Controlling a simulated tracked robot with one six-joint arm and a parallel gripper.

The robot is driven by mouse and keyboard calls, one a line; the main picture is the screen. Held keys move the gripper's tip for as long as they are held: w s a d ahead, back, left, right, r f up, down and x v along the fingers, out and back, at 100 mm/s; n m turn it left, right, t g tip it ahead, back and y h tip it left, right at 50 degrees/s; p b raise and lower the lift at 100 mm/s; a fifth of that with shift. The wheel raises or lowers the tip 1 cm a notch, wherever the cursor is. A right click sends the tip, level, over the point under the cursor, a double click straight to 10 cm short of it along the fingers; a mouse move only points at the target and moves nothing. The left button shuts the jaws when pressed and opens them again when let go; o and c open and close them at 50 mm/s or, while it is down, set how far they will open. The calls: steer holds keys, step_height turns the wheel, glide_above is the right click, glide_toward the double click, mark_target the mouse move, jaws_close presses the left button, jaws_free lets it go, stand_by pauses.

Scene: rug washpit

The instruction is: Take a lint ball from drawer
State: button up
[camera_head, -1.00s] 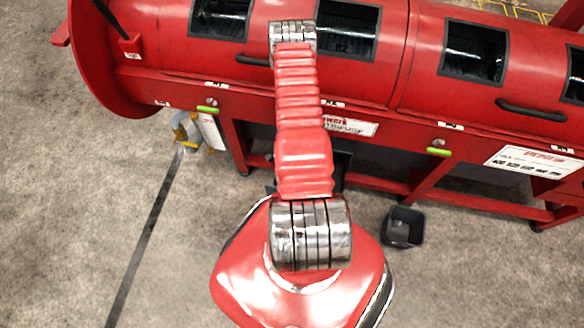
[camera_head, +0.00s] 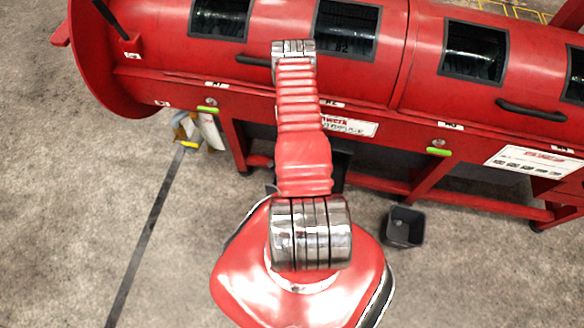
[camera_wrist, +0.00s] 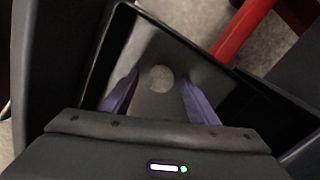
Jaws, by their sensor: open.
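In the wrist view a small grey round lint ball (camera_wrist: 161,77) lies in a dark drawer (camera_wrist: 150,42). My gripper (camera_wrist: 160,82) is open, with its two purple fingers reaching into the drawer, one on each side of the ball as seen from the wrist. A gap shows between the ball and each finger. I cannot tell how far the ball lies below the fingertips. In the head view my arm hides the gripper and the ball, and only a dark part of what may be the drawer shows beside the arm.
The long red drum machine (camera_head: 420,60) with dark windows stands on red legs across the back. A black bin (camera_head: 404,228) stands on the floor at right. A yellow and white item (camera_head: 188,131) is by the machine's left leg. The concrete floor at left is mostly clear.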

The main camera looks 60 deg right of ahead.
steer(key=shift+f, duration=0.35)
stand_by(0.3)
steer(key=c, duration=1.1)
